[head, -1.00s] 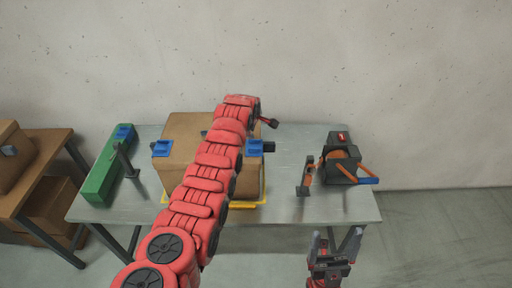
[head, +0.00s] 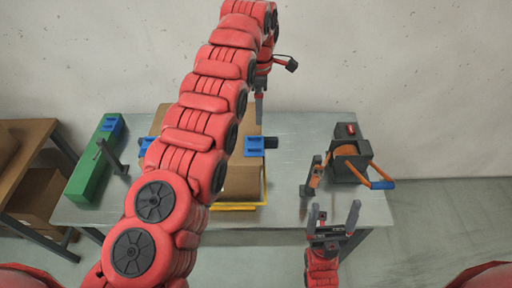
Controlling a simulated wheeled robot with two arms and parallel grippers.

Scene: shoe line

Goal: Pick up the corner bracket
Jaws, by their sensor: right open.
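Blue corner brackets appear in the head view. One (head: 261,144) sits at the right top edge of the brown box, with a dark part at its right end. Another (head: 146,146) is at the box's left edge, partly hidden by my left arm. A third (head: 113,124) lies on the green container's far end. My left arm crosses in front of the box, and its gripper (head: 259,110) points down above the box's right side; its jaw opening is unclear. My right gripper (head: 334,211) is open and empty at the table's front edge, fingers pointing away from me.
The brown box (head: 242,180) stands on a yellow-edged base (head: 236,207) on the grey table (head: 290,128). The green container (head: 90,178) is at left. A wooden side table (head: 28,140) stands far left.

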